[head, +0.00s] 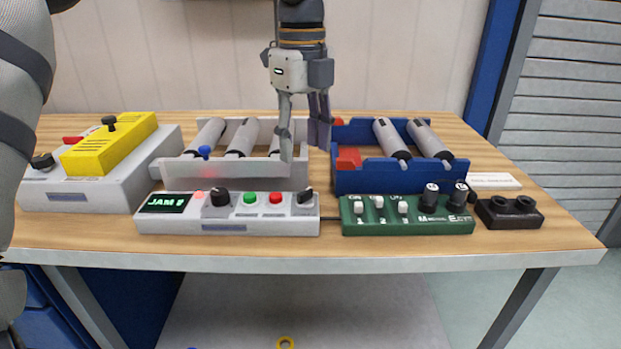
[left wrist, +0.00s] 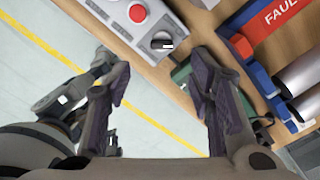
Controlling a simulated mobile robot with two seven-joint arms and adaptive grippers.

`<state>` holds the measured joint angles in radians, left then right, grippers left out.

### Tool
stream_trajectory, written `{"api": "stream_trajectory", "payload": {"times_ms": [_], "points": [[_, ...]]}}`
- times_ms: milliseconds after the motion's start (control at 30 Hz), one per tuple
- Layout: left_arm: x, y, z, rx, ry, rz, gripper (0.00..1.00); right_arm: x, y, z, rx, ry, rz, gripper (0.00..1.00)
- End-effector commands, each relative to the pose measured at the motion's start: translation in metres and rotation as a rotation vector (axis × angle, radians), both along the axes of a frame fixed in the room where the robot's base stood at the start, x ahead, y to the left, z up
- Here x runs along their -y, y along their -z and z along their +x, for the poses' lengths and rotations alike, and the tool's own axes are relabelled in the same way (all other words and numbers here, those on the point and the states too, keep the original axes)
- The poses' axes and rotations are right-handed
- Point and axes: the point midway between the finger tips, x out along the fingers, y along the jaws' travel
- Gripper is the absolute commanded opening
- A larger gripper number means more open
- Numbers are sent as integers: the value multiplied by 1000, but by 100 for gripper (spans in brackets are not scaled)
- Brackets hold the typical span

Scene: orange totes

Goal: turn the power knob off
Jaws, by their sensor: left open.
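A grey control box (head: 240,224) sits near the table's front edge. It has a "JAM" display, a green and a red button, and two black knobs: a left knob (head: 219,197) and a right knob (head: 305,195). I cannot read which is labelled power. The right knob also shows in the left wrist view (left wrist: 162,41), with a white mark. My left gripper (head: 305,150) hangs fingers down above the box's right part, open and empty. In the left wrist view its fingers (left wrist: 165,105) are wide apart, clear of the knob. A grey mechanism, perhaps my right gripper (left wrist: 85,85), shows at left.
A green switch box (head: 405,228) is right of the grey box, joined by a cable. Behind are a grey roller tray (head: 180,172) and a blue roller tray (head: 390,182). A yellow-topped box (head: 110,145) stands left, a black two-hole block (head: 509,213) right.

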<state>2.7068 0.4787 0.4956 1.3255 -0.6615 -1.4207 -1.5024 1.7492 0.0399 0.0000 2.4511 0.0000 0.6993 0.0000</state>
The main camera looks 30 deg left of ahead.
Motion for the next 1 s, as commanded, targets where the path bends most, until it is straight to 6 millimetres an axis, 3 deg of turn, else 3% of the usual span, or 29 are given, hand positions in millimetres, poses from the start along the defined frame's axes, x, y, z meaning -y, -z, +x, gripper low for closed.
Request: {"api": "stream_trajectory", "payload": {"times_ms": [100, 300, 433, 667, 700, 900, 1000], "points": [[0, 33, -1, -5, 0, -2, 48, 0, -1, 2, 7, 0, 0, 40], [0, 73, 0, -2, -1, -1, 48, 0, -2, 3, 10, 0, 0, 40], [0, 84, 0, 1, -2, 0, 48, 0, -2, 3, 10, 0, 0, 40], [0, 86, 1, 1, -2, 0, 48, 0, -2, 3, 10, 0, 0, 40], [0, 86, 1, 1, -2, 0, 46, 0, -2, 3, 10, 0, 0, 40], [0, 86, 0, 1, -2, 0, 1, 0, -2, 3, 10, 0, 0, 40], [0, 86, 0, 0, -2, 0, 0, 0, -2, 3, 10, 0, 0, 40]]}}
